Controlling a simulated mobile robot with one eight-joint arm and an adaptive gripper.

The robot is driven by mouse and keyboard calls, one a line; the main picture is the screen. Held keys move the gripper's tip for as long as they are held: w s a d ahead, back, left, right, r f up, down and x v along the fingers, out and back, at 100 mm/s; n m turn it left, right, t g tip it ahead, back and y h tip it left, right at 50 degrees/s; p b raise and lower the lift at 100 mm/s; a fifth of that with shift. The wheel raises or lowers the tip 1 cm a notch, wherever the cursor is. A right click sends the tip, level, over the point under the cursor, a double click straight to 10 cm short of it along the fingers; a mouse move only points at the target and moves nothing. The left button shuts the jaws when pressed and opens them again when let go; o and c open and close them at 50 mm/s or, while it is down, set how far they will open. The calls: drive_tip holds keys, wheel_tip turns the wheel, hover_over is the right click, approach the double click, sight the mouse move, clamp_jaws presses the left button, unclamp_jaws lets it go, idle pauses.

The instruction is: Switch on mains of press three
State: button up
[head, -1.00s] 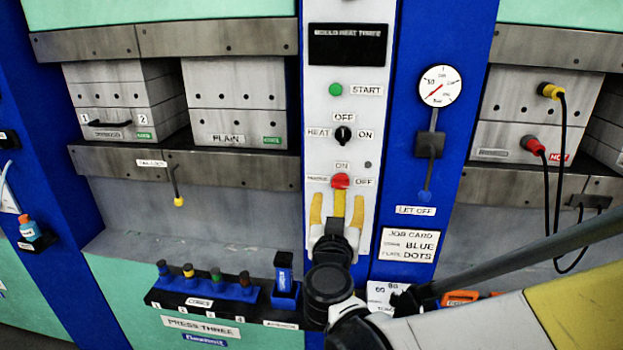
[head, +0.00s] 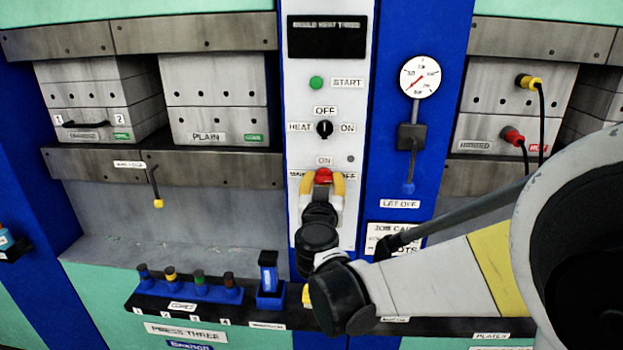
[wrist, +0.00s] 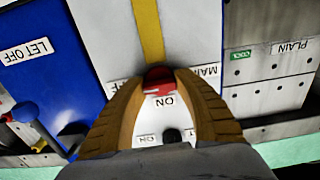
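The red mains switch (head: 323,174) sits low on the white control panel, with an ON label (head: 323,160) above it and an OFF label to its right, partly covered. My gripper (head: 324,182) is at the switch, with one yellow finger on each side of it. In the wrist view the switch (wrist: 158,81) lies between the two fingertips (wrist: 160,77), which look closed against its sides. The direction the switch points cannot be made out. The PRESS THREE label (head: 186,332) is on the bench front.
Above the switch are the black heat knob (head: 324,129), the green start button (head: 316,83) and a dark display (head: 327,37). A gauge (head: 420,77) and let-off lever (head: 408,187) stand to the right. Several coloured cores (head: 187,279) stand below left.

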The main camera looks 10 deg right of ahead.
drive_tip(key=shift+n, duration=0.4)
drive_tip(key=n, duration=0.4)
drive_tip(key=shift+p, duration=0.3)
drive_tip(key=n, duration=0.9)
drive_tip(key=shift+p, duration=0.35)
drive_tip(key=n, duration=0.4)
drive_tip(key=o, duration=1.1)
drive_tip(key=shift+o, duration=0.2)
